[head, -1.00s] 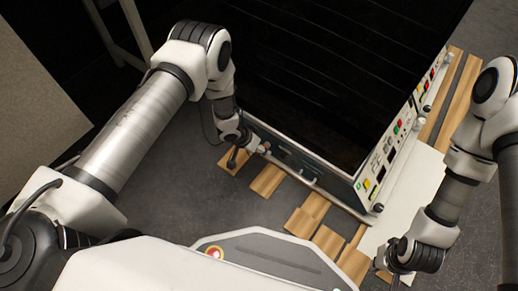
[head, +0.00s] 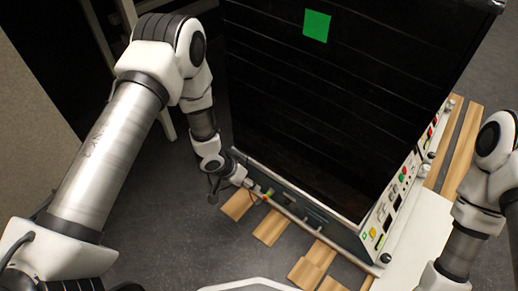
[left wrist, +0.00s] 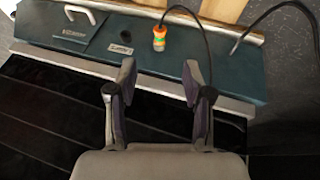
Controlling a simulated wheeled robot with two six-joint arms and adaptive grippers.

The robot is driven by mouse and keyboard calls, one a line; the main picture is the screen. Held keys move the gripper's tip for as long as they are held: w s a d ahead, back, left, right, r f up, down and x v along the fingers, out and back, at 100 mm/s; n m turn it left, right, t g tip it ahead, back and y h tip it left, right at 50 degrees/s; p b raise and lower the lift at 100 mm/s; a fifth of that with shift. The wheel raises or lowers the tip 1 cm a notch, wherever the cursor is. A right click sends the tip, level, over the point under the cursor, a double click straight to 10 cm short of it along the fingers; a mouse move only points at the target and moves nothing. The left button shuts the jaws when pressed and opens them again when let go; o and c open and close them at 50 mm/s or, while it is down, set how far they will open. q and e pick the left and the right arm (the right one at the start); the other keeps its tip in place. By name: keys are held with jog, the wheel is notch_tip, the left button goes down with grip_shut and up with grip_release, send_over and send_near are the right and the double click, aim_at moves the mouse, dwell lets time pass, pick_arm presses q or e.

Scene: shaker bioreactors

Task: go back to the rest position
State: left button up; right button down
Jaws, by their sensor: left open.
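My left gripper (head: 257,188) is at the low front edge of the large black bioreactor (head: 330,110), near its left front corner. In the left wrist view the two fingers of this gripper (left wrist: 160,78) stand apart, with nothing between them. Beyond the fingertips is the machine's dark teal panel (left wrist: 70,45) with an orange and green connector (left wrist: 159,38) on a black cable; the fingers appear clear of it. My right arm is at the right edge of the head view, and its gripper is cut off below the frame.
A control panel with coloured buttons (head: 385,205) runs along the machine's right side. Wooden slats (head: 272,228) lie under and in front of it. A pale wall or panel (head: 30,110) stands at the left. Grey floor (head: 170,215) is bare between my left arm and the machine.

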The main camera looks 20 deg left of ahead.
pick_arm(q)
jog(key=s+a+r+n+g+y+p, duration=0.1)
jog(key=s+a+n+g+y+p, duration=0.15)
jog(key=s, duration=1.05)
jog(key=s+a+r+n+g+y+p, duration=0.1)
jog(key=s+a+r+n+p, duration=0.15)
jog(key=s, duration=1.05)
notch_tip(320, 180, up, 37)
jog(key=m+p, duration=0.1)
jog(key=p, duration=3.6)
jog(key=shift+w+a+y+p, duration=0.3)
jog(key=shift+y+p, duration=0.05)
jog(key=shift+p, duration=0.05)
jog(key=shift+r, duration=0.15)
